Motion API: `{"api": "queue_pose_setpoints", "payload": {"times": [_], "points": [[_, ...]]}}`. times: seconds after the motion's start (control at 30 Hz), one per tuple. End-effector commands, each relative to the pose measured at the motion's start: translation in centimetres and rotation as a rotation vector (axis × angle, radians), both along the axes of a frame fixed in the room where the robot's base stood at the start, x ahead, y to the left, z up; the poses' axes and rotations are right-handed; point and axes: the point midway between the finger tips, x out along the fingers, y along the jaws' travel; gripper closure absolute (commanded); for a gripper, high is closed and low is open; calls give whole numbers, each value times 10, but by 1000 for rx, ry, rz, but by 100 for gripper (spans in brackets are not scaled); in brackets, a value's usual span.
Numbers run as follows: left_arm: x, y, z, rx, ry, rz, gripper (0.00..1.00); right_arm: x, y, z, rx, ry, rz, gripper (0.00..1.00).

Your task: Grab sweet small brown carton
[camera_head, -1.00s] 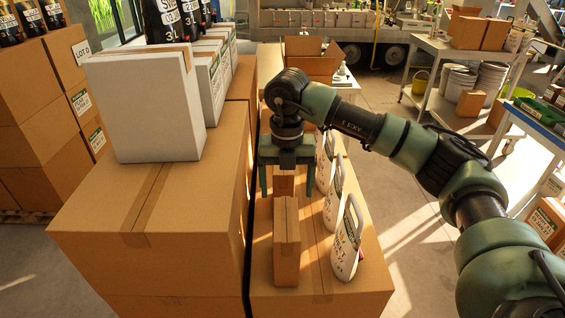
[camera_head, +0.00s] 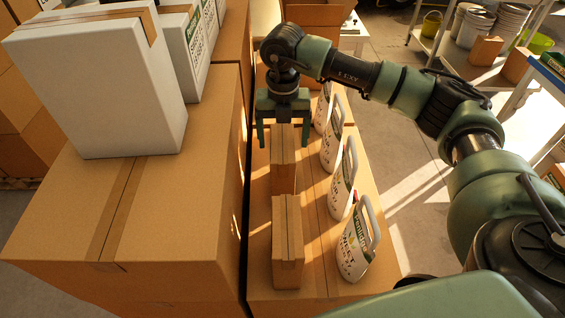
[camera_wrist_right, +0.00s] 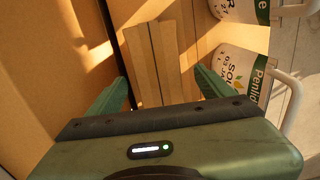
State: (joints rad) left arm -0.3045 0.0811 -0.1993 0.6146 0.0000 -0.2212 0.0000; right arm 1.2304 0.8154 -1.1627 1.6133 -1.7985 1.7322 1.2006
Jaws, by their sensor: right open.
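Two small brown cartons stand upright in a row on a large cardboard box (camera_head: 322,277). The near small carton (camera_head: 287,244) is clear of the gripper. My right gripper (camera_head: 283,141) is open, pointing down, with its fingers either side of the top of the far small carton (camera_head: 284,172). In the right wrist view a brown carton (camera_wrist_right: 153,62) shows between the two green fingers, with its lower part hidden by the gripper body. I cannot tell whether the fingers touch it. No "sweet" label is readable on either carton. My left gripper is not in view.
Several white jugs (camera_head: 355,240) stand in a row just right of the cartons. A large box (camera_head: 170,215) to the left carries white boxes (camera_head: 110,85). A shelf cart with buckets (camera_head: 487,25) stands at the back right.

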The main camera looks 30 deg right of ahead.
Motion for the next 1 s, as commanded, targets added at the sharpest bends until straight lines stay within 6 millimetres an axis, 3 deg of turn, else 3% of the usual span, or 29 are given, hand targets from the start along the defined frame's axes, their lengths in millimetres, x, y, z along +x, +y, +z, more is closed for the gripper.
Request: {"api": "queue_pose_setpoints", "payload": {"times": [0.1, 0.3, 0.5, 0.57, 0.8, 0.83, 1.0], "points": [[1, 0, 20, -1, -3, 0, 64, -3, 2, -15, -1, 6, 0, 18], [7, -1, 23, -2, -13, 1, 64, -1, 2, -37, 0, 2, 1, 18], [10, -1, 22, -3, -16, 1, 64, -1, 2, -39, 1, 0, 1, 18], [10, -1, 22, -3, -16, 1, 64, -1, 2, -39, 1, 0, 1, 29], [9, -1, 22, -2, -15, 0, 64, -1, 2, -39, 1, 0, 0, 96], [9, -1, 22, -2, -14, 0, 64, -1, 2, -39, 1, 0, 0, 100], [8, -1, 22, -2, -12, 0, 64, 1, 2, -36, 3, -6, 0, 100]]}}
